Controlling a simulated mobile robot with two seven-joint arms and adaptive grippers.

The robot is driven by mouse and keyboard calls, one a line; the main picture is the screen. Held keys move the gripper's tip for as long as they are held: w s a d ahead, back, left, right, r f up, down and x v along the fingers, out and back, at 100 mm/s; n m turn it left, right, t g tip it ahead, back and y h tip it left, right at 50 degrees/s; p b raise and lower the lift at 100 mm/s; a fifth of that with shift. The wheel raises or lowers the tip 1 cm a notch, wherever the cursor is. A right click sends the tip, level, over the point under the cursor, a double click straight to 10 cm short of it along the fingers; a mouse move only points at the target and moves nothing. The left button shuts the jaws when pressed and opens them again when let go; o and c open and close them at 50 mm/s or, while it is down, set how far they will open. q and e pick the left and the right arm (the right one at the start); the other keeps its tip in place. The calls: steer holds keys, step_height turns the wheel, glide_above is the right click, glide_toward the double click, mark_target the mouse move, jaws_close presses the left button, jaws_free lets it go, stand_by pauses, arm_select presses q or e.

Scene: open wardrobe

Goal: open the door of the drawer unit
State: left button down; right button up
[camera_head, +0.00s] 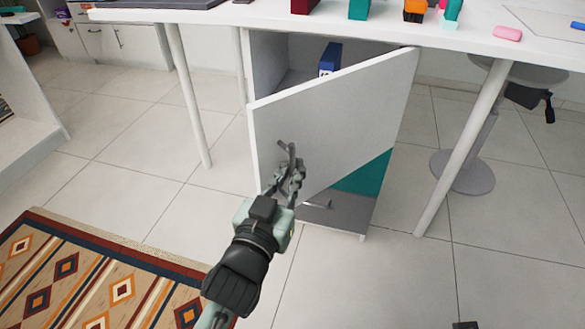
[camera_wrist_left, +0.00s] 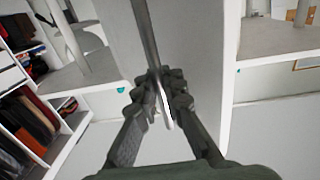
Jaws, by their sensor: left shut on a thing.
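The drawer unit (camera_head: 262,62) stands under the white desk. My left gripper (camera_head: 290,172) is at the left part of the door front, shut on the grey bar handle (camera_head: 286,152). In the left wrist view the two fingers (camera_wrist_left: 160,88) close around the handle (camera_wrist_left: 142,30), which runs up from between them. A lower drawer with its own handle (camera_head: 318,204) shows below the door.
A blue box (camera_head: 330,58) stands inside the unit. White desk legs (camera_head: 188,95) and (camera_head: 462,150) flank it, and a stool base (camera_head: 462,172) is at the right. A patterned rug (camera_head: 90,270) lies at the lower left. Tiled floor is clear in front.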

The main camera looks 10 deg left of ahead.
arm_select(q)
steer(key=c, duration=1.6)
jaws_free()
steer(key=shift+a, duration=0.1)
steer(key=shift+s, duration=0.15)
steer(key=s+a, duration=0.1)
steer(key=s, duration=0.6)
steer(key=shift+a, duration=0.2)
steer(key=shift+s, duration=0.1)
